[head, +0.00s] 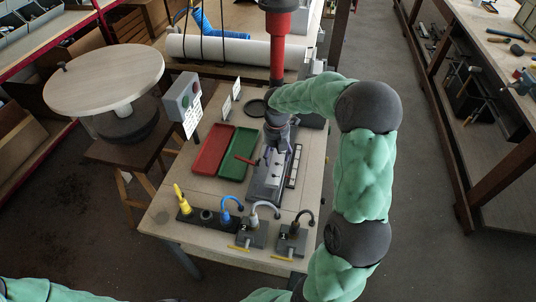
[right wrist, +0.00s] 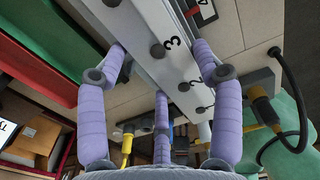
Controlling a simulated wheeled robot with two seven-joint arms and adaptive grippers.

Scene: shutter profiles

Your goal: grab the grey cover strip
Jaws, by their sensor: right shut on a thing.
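The light grey cover strip (right wrist: 146,28) runs lengthwise between my fingers in the right wrist view, with dark round knobs and the figures 3 and 2 along it. In the head view it shows as a pale piece (head: 273,172) on a dark grey fixture (head: 260,193). My right gripper (right wrist: 162,60) has purple fingers on both sides of the strip and one at its near end, and is shut on it. In the head view the right gripper (head: 276,150) is over the far part of the fixture, partly hidden by its own wrist. My left gripper is not in view.
Red (head: 213,149) and green (head: 238,153) trays lie left of the fixture. Yellow, blue, grey and black cabled plugs stand on bases along the near table edge (head: 205,240). A round-topped stool (head: 105,78) is at the left. A white roll (head: 225,50) lies behind.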

